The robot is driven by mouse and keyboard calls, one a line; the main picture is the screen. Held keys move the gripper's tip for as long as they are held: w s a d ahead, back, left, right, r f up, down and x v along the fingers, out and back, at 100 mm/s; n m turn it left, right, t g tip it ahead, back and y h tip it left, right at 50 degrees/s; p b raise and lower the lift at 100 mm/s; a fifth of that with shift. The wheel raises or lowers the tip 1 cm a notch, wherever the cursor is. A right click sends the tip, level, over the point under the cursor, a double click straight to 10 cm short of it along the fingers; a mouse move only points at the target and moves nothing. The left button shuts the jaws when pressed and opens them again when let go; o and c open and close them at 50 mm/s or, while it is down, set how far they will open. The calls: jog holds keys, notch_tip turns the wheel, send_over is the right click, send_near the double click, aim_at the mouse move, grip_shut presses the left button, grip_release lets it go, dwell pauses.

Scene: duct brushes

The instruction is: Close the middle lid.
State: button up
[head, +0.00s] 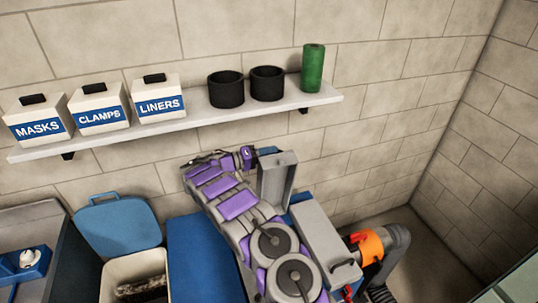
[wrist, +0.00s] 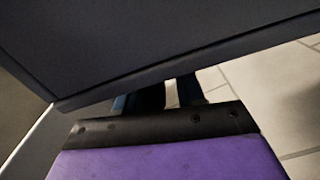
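A grey lid (head: 277,181) stands raised, right of my forearm in the head view; it appears to be the middle lid. Its lower edge and the opening under it are largely hidden by my arm. In the wrist view a dark grey panel (wrist: 150,40), likely this lid, fills the upper part close to the camera. My gripper (wrist: 168,95) shows only as dark pieces beyond my purple wrist cover, partly hidden by the panel. In the head view the arm's end is beside the lid's upper left edge. Whether it touches the lid, or is open, I cannot tell.
A blue lid (head: 118,225) stands open on a white bin (head: 112,272) at left. A grey box (head: 325,240) and an orange-collared black hose (head: 370,243) are at right. A wall shelf (head: 190,119) with labelled boxes, two black cups and a green cylinder (head: 313,68) hangs above.

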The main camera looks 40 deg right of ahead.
jog(key=shift+d+f, duration=0.1)
jog(key=shift+d, duration=0.65)
jog(key=shift+a, duration=0.55)
jog(key=shift+c, duration=1.3)
jog(key=shift+s+a, duration=0.1)
jog(key=c, duration=0.3)
grip_shut()
jog(key=shift+d, duration=0.2)
